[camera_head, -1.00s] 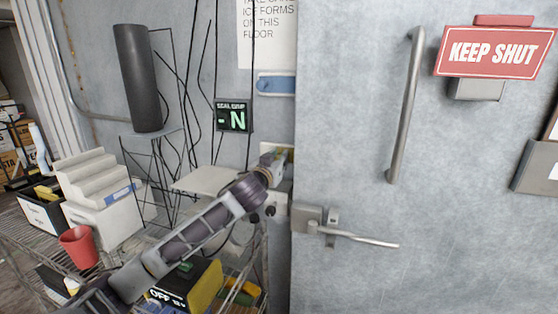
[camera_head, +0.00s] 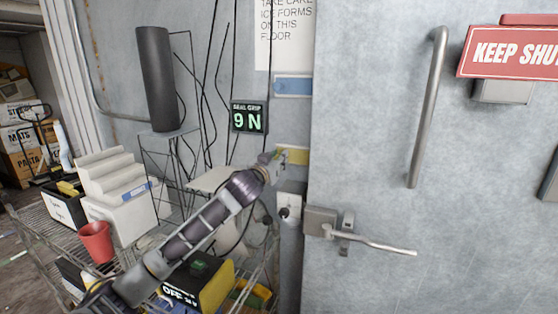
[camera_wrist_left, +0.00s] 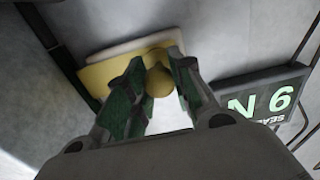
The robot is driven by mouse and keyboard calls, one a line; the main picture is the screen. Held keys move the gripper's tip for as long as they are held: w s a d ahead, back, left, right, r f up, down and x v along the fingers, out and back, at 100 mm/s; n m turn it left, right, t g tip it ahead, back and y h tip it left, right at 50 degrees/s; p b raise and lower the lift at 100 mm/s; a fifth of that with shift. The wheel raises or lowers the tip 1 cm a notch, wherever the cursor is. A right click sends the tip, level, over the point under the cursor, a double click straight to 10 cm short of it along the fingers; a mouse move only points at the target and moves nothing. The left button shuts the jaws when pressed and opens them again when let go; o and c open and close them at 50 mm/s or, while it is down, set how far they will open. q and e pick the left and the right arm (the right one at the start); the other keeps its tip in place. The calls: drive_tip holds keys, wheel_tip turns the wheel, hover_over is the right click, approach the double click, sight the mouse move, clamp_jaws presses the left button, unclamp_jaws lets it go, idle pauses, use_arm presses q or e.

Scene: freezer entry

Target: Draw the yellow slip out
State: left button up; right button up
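The yellow slip (camera_head: 297,155) shows as a short yellow strip on the wall strip beside the door, below the blue-labelled plate. In the left wrist view the slip (camera_wrist_left: 102,76) lies flat against a pale backing, with a rounded yellow knob (camera_wrist_left: 158,83) in front of it. My left gripper (camera_head: 276,162) is at the slip's left end. In the left wrist view its fingers (camera_wrist_left: 159,72) sit on both sides of the knob and look closed on it. My right gripper is not in view.
The grey door (camera_head: 380,120) has a long vertical handle (camera_head: 428,108) and a lever latch (camera_head: 372,241) to the right. A wire shelf (camera_head: 35,235) at lower left holds a red cup (camera_head: 96,243), a white stepped block (camera_head: 113,177) and a yellow-black box (camera_head: 205,288). Thin cables hang behind my arm.

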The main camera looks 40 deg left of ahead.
use_arm(q)
drive_tip(key=o, duration=0.5)
drive_tip(key=v, duration=1.2)
idle(0.7)
drive_tip(key=shift+s, duration=0.1)
drive_tip(key=shift+f, duration=0.1)
idle(0.4)
